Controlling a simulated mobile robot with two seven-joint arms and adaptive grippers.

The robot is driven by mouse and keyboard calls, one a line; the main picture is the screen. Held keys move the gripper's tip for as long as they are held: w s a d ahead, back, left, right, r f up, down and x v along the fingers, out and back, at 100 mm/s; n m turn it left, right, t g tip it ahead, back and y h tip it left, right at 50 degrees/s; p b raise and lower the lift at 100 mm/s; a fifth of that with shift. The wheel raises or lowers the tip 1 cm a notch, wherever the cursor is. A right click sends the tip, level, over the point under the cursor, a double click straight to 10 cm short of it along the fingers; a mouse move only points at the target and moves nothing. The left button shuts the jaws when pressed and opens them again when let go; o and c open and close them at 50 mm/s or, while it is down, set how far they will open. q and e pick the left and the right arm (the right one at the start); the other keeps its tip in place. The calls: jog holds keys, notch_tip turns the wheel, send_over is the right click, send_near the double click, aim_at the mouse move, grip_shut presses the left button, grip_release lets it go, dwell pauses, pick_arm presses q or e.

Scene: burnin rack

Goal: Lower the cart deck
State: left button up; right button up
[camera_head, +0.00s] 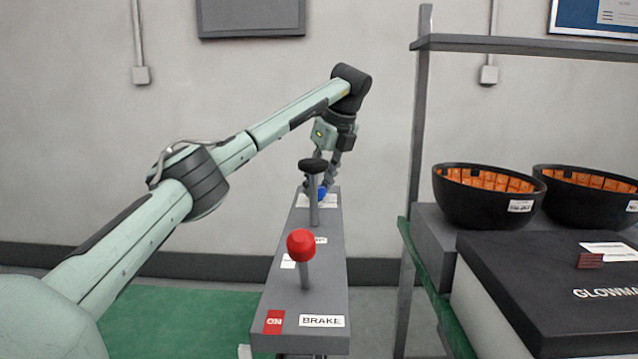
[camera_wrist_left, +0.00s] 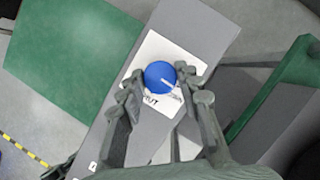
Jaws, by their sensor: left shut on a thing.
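A long grey control panel (camera_head: 325,262) carries a red-topped lever (camera_head: 301,243), a black-topped lever (camera_head: 313,167) and, at its far end, a blue ball knob (camera_head: 322,194). The near end bears a "BRAKE" label and a red "ON" tag. My left gripper (camera_head: 329,183) reaches down at the far end, partly hidden behind the black-topped lever. In the left wrist view the blue knob (camera_wrist_left: 160,77) sits between the fingers of my left gripper (camera_wrist_left: 159,82), which are shut on it. A white label lies under the knob. My right gripper is not in view.
To the right is a rack with an upper shelf (camera_head: 530,44), two black bowls with orange insides (camera_head: 488,193) and a black-topped box (camera_head: 560,283). A green surface (camera_head: 185,315) lies left of the panel. A green rail (camera_head: 430,280) runs along the rack.

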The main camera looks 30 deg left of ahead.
pick_arm(q)
jog(key=o, duration=1.2)
jog(key=shift+c, duration=0.2)
jog(key=v, duration=1.2)
jog(key=shift+d, duration=0.1)
